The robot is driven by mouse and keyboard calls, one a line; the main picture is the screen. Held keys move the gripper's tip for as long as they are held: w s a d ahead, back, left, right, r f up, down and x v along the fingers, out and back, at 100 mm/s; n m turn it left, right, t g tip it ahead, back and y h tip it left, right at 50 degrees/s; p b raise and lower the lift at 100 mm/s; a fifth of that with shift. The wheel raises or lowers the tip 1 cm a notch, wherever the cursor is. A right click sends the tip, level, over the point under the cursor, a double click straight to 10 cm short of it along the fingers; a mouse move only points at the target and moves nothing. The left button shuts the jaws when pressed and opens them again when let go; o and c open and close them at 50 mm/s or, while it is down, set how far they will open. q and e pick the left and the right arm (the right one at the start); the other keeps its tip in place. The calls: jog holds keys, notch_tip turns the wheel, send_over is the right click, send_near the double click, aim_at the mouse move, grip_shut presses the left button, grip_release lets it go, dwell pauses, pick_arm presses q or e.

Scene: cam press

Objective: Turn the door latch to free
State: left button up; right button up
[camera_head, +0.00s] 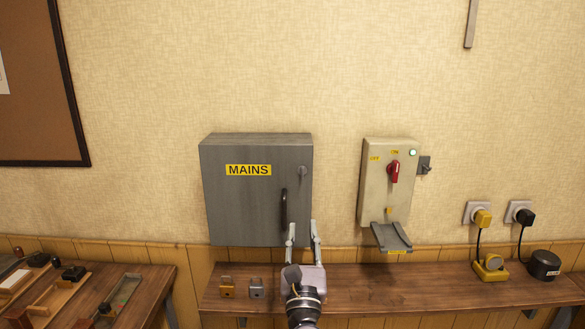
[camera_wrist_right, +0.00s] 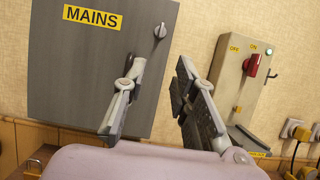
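The door latch (camera_head: 303,171) is a small grey knob at the upper right of the grey MAINS cabinet (camera_head: 240,205). In the right wrist view the latch (camera_wrist_right: 160,31) has a raised grip standing roughly upright. The cabinet door is closed, with a dark vertical handle (camera_head: 284,208) below the latch. My right gripper (camera_head: 302,227) is open and empty, in front of the cabinet's lower right, below the latch and apart from it. Its spread fingers (camera_wrist_right: 159,68) also show in the right wrist view, lower than the latch. My left gripper is not in view.
A beige switch box (camera_head: 374,185) with a red rotary switch (camera_head: 394,170) and grey tray (camera_head: 390,236) hangs to the right. A brass padlock (camera_head: 227,288) and grey padlock (camera_head: 256,288) stand on the wooden shelf (camera_head: 430,298).

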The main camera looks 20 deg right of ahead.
jog(key=p, duration=0.2)
send_near(302, 175)
jog(key=w, duration=0.1)
jog(key=x, duration=0.3)
jog(key=p+x, duration=0.1)
jog(key=x, duration=0.3)
jog(key=shift+d+r, duration=0.2)
jog(key=shift+r, duration=0.05)
jog(key=shift+w+d+r, duration=0.1)
jog(key=shift+w, duration=0.2)
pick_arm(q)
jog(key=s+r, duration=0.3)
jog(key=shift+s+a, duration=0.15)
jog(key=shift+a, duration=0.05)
pick_arm(e)
grip_shut()
